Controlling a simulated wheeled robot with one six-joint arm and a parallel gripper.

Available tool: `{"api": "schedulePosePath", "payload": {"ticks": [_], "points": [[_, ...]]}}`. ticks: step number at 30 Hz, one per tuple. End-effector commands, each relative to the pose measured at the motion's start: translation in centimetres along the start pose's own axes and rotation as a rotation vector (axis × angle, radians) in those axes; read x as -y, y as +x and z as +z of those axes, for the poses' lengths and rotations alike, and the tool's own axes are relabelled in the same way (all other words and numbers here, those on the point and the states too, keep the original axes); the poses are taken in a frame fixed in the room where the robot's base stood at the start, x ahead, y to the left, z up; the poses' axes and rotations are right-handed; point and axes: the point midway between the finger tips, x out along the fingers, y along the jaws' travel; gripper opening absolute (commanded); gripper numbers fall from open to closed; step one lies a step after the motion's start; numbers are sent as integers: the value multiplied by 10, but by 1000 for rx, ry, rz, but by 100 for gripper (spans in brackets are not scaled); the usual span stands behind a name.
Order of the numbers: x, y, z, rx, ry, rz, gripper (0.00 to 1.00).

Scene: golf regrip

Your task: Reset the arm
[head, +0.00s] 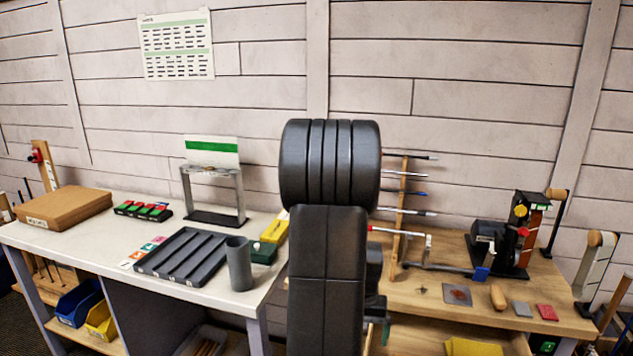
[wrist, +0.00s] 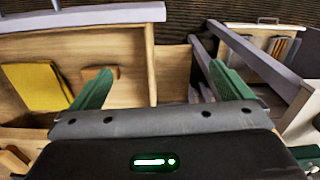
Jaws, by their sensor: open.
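My arm stands upright in the middle of the head view, its dark links in front of the gap between the two benches. My gripper (wrist: 160,84) shows in the wrist view with its two green fingers wide apart and nothing between them. It points down over wooden shelving and the edge of a bench. In the head view the gripper is mostly hidden behind my arm.
The white bench (head: 205,284) at left holds a slotted grey tray (head: 181,255), a grey cup (head: 239,263) and a cardboard box (head: 64,207). The wooden bench (head: 420,291) at right holds a club rack (head: 400,215) and a black vise (head: 500,247). A yellow cloth (wrist: 42,87) lies below.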

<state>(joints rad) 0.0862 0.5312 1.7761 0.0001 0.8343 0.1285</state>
Motion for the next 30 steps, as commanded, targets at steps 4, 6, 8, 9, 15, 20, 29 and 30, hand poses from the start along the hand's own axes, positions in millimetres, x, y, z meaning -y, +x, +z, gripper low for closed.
{"api": "schedulePosePath", "payload": {"ticks": [4, 6, 8, 9, 15, 20, 29, 30], "points": [[12, 23, -8, 1, -25, 0, 99], [17, 29, -11, 1, -35, 0, 99], [20, 34, -13, 2, -41, 0, 99], [21, 37, -14, 2, -44, 0, 99], [25, 41, -16, -1, -50, 0, 99], [25, 41, -16, -1, -51, 0, 99], [22, 39, -11, 11, -57, 4, 99], [20, 38, -8, 17, -60, 6, 99]]}}
